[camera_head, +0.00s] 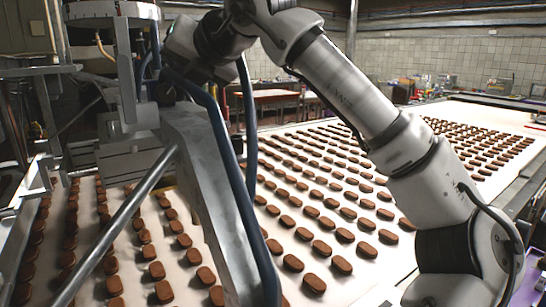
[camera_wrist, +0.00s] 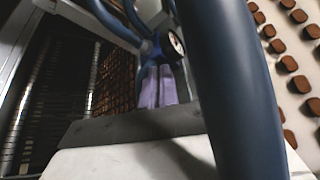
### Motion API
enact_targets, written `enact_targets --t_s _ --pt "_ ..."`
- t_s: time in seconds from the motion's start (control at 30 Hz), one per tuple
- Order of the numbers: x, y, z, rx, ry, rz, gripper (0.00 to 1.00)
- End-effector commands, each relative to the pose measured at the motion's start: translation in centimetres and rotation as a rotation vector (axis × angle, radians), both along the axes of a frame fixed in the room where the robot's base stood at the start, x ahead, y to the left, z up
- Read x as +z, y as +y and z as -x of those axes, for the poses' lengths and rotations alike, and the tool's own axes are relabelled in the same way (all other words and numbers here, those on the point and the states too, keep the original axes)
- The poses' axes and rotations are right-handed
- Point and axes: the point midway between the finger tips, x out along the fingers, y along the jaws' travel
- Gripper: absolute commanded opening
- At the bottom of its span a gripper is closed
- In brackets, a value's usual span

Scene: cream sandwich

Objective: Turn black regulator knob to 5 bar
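The regulator shows in the wrist view as a dark blue body with a round, white-faced gauge (camera_wrist: 175,42) and two clear purple bowls (camera_wrist: 155,90) below. I cannot make out its black knob, and the gauge reading is too small to read. In the head view, a small dark round part (camera_head: 165,93) of it shows between blue hoses on the machine. The end of my arm with my gripper (camera_head: 180,42) is just above this part. Its fingers cannot be made out, and I cannot tell whether it touches the knob.
A thick blue hose (camera_wrist: 240,90) crosses close in front of the wrist camera. A grey machine beam (camera_head: 205,170) and a metal rod (camera_head: 120,225) stand near the regulator. Rows of brown biscuits lie on the pale conveyor (camera_head: 385,270) below.

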Motion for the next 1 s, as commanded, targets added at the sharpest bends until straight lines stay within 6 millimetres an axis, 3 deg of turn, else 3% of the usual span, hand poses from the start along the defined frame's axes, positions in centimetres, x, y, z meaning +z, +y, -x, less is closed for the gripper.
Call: enact_targets --t_s 0.47,1.0 --pt "0.5 -0.5 -0.2 0.0 0.003 0.003 0.0" --pt "0.4 -3.6 4.5 -0.001 0.002 0.002 0.0"
